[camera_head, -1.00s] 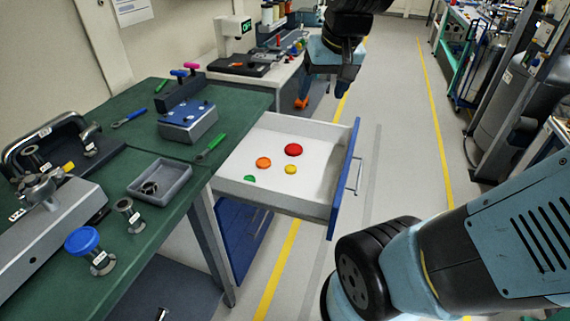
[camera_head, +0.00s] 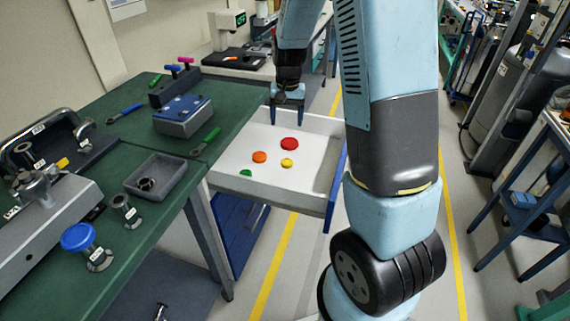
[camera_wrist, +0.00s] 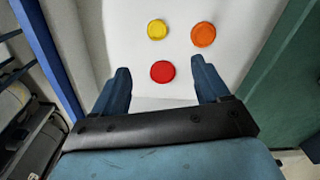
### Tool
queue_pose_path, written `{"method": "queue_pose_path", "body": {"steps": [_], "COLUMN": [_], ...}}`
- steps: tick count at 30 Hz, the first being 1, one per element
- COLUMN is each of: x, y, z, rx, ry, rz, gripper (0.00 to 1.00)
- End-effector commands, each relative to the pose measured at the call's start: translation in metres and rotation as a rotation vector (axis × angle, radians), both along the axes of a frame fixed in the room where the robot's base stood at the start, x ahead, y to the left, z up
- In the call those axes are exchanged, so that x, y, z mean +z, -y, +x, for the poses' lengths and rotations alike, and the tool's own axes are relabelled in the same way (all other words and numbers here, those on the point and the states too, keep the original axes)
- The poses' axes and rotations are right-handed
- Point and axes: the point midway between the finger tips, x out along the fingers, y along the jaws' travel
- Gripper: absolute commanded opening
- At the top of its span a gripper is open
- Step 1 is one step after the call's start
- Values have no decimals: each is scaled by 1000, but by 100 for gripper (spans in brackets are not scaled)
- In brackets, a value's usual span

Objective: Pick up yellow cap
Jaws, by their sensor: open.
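The yellow cap (camera_head: 287,162) lies on the white floor of the open drawer (camera_head: 236,190). A red cap (camera_head: 289,144) lies just behind it, an orange cap (camera_head: 259,157) to its left and a green cap (camera_head: 246,173) nearer the front left. My gripper (camera_head: 287,118) is open and empty above the back part of the drawer. In the wrist view, the yellow cap (camera_wrist: 157,29) is beyond the fingertips of my gripper (camera_wrist: 162,75). The red cap (camera_wrist: 163,71) shows between the fingers, and the orange cap (camera_wrist: 203,34) is at upper right.
The drawer's white walls and blue front surround the caps. The green workbench (camera_head: 130,211) on the left holds a grey tray (camera_head: 161,176), a blue-topped block (camera_head: 183,114) and a green-handled tool (camera_head: 206,140). A blue-framed stand (camera_head: 530,190) is at right.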

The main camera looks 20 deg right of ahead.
Motion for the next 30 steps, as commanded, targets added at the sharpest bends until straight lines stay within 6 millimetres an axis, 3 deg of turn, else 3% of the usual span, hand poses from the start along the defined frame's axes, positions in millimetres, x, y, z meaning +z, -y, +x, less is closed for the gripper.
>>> {"method": "queue_pose_path", "body": {"steps": [3,6,11,21,30], "x": [-21,-30,-45,-101,-121], "y": [0,1,1,1,1], "z": [8,12,13,12,11], "rx": [-14,-21,-25,-25,-25], "ry": [-24,-31,-37,-36,-35], "rz": [-9,-13,-15,-15,-15], "gripper": [75,75,75,75,75]}}
